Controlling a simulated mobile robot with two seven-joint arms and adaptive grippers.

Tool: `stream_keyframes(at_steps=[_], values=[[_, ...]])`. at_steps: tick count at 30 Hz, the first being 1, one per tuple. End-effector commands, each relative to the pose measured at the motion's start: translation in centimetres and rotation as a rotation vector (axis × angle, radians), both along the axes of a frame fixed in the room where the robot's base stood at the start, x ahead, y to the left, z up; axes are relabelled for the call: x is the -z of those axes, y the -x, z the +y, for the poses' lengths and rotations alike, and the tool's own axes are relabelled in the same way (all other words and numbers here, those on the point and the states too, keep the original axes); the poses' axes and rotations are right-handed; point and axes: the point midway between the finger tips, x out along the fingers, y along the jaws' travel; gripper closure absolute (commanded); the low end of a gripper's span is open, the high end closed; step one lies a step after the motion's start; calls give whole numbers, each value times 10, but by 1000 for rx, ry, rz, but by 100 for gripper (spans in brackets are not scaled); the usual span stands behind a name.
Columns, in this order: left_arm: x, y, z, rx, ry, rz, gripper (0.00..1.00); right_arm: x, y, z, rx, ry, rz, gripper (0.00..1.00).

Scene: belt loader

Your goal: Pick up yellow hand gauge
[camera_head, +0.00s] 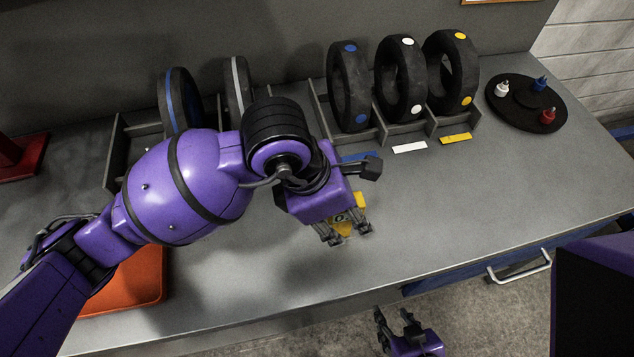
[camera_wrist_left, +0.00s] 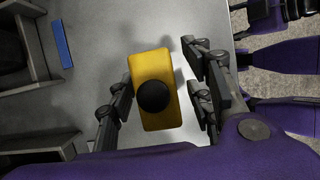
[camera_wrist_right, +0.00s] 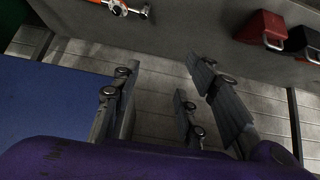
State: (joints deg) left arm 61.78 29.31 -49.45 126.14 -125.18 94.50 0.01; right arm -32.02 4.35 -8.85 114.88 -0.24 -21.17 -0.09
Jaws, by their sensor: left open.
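The yellow hand gauge (camera_wrist_left: 148,66) is a rounded yellow block with a black round knob on it. In the left wrist view it lies between the spread fingers of my left gripper (camera_wrist_left: 163,98), nearer the left finger, with a gap on the right. In the head view, the gauge (camera_head: 361,200) is mostly hidden behind my left gripper (camera_head: 347,238), which is over the grey bench. My right gripper (camera_head: 396,318) is low in front of the bench, over the floor. In the right wrist view its fingers (camera_wrist_right: 165,105) are apart with nothing between them.
Several black tyres (camera_head: 349,85) stand in grey racks along the back. A round black tray (camera_head: 526,101) with small coloured pieces is at the right. An orange-red item (camera_head: 135,285) lies at the left front. The bench's right front is clear.

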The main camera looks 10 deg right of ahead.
Motion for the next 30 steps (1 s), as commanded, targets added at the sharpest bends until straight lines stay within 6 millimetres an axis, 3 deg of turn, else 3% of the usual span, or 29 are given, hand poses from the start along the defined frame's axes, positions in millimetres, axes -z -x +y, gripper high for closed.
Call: stream_keyframes(at_steps=[2, 13, 23, 30], values=[[0, 0, 0, 0, 0, 0, 53, -1, -2, 0, -1, -1, -4, 60], [-1, 0, 0, -1, 1, 0, 100, -1, -3, 1, -2, 0, -6, 60], [-3, 0, 0, 0, 2, -1, 100, -1, -3, 1, -2, 0, -5, 60], [-25, -1, -1, 2, 4, -5, 100, -3, -5, 1, -1, -1, -8, 60]])
